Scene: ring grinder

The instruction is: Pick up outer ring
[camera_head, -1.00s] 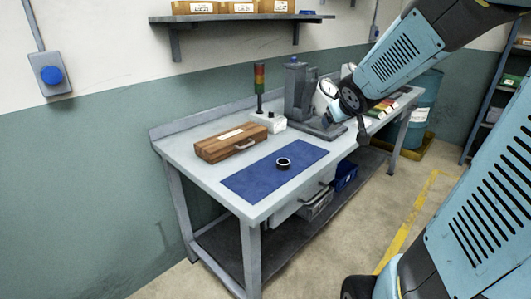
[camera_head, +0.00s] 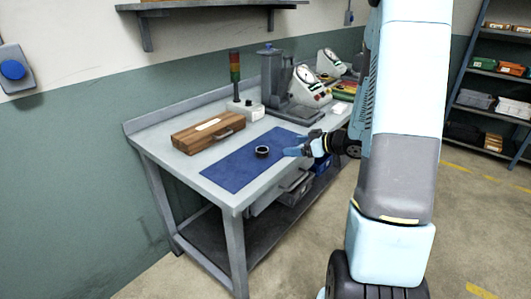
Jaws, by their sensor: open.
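The outer ring (camera_head: 262,152) is a small dark ring lying flat on the blue mat (camera_head: 229,178) on the workbench. My gripper (camera_head: 290,152) is just right of the ring, over the right part of the mat, with its fingers pointing left towards the ring. It is open and holds nothing that I can see. A gap shows between the fingertips and the ring. The fingers are small in this view, and their height over the mat is hard to judge.
A wooden case (camera_head: 207,132) lies left of the mat. Behind stand a signal light (camera_head: 235,70) on a white box, a grey press-like machine (camera_head: 276,85) and a gauge unit (camera_head: 306,85). The mat's front left part is clear.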

